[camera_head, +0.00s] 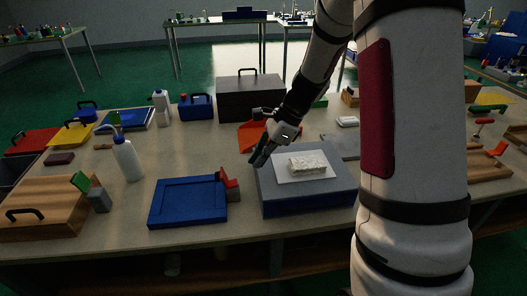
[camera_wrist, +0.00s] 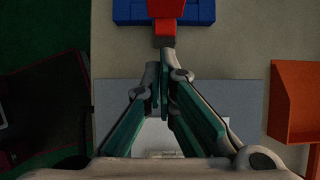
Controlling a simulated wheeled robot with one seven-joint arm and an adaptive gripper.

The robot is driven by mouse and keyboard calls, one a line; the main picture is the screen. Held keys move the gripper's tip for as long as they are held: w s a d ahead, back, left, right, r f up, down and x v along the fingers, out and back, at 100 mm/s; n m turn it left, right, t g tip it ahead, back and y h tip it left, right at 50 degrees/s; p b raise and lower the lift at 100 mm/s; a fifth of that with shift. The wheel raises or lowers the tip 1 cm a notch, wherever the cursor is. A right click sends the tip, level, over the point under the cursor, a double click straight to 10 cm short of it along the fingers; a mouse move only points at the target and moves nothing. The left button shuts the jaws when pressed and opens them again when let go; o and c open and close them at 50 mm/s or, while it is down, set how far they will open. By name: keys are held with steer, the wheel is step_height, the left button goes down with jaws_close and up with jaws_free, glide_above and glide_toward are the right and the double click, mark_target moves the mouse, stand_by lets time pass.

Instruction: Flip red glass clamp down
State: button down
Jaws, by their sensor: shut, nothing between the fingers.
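The red clamp (camera_head: 229,183) sits on a grey block (camera_head: 234,195) at the right edge of the blue frame (camera_head: 187,221). Its red flap stands raised and tilted. In the wrist view the red clamp (camera_wrist: 165,9) is at the top edge, just beyond my fingertips, with the blue frame (camera_wrist: 127,12) around it. My gripper (camera_head: 256,160) is above and to the right of the clamp, near the left edge of the grey-blue box. In the wrist view my gripper (camera_wrist: 164,78) has its fingers together, empty, and apart from the clamp.
A grey-blue box (camera_head: 306,201) with a white sheet and a pale block stands below my gripper. An orange bin (camera_head: 251,135) is behind it. A white bottle (camera_head: 127,160) and a wooden case (camera_head: 45,217) are on the left. Bare table lies between bottle and frame.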

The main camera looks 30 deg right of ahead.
mark_target(231, 185)
steer(key=a+f, duration=0.1)
steer(key=w+a+f, duration=0.1)
steer(key=a+f, duration=0.2)
steer(key=shift+w+a+f+b, duration=0.25)
steer(key=shift+a+f+b, duration=0.05)
steer(key=shift+a+f, duration=0.1)
steer(key=shift+w+a, duration=0.2)
steer(key=shift+a, duration=0.3)
